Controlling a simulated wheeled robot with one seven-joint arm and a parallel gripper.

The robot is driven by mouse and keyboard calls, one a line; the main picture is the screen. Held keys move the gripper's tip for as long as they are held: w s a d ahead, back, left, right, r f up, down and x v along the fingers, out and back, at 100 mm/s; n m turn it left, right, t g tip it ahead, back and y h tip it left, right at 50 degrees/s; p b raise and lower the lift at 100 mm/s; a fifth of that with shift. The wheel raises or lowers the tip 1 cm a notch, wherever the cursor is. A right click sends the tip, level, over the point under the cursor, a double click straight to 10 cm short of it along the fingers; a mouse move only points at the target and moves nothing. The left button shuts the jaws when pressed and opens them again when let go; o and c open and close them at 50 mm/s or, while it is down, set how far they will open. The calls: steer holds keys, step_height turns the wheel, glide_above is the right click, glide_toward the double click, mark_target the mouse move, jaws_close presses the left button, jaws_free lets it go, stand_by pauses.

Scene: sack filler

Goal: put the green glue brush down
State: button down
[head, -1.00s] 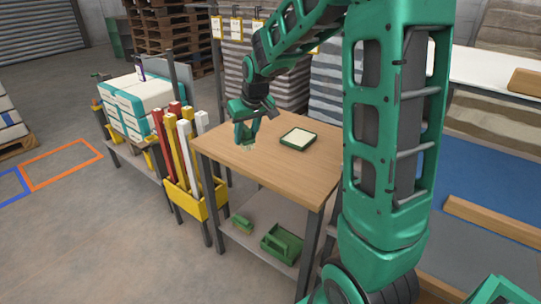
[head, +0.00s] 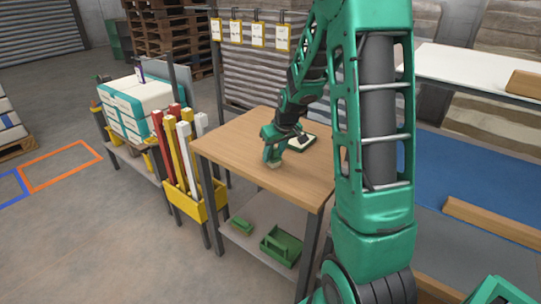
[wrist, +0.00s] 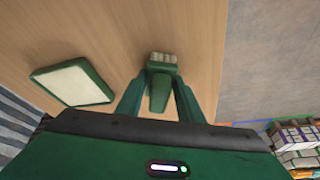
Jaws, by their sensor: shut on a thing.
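The green glue brush (wrist: 159,92) has a green handle and pale bristles, and sits between my gripper's fingers in the wrist view. My gripper (wrist: 160,104) is shut on its handle, with the bristles pointing away from my wrist. In the head view my gripper (head: 271,157) is low over the wooden tabletop (head: 235,147), left of and nearer than the green-rimmed tray. The brush's pale end (head: 273,165) shows just under the fingers, at or very near the wood. I cannot tell whether it touches.
The green-rimmed tray with a pale inside (wrist: 72,82) lies on the tabletop near my gripper. A green caddy (head: 281,246) and a small green item (head: 241,225) are on the lower shelf. A yellow bin (head: 197,203) of coloured bars stands left. The front tabletop is clear.

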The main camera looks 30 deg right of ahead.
steer(key=c, duration=1.2)
jaws_free()
steer(key=v, duration=1.1)
steer(key=s+a+m+g, duration=0.1)
steer(key=s+m, duration=0.1)
steer(key=s, duration=0.8)
steer(key=s+a+m+g, duration=0.2)
steer(key=s, duration=0.9)
steer(key=s+a+m+g, duration=0.1)
steer(key=s+a, duration=0.1)
steer(key=s, duration=0.8)
steer(key=shift+s+a+r+m+g, duration=0.1)
steer(key=shift+s+r+m+g, duration=0.2)
steer(key=shift+s+m, duration=0.1)
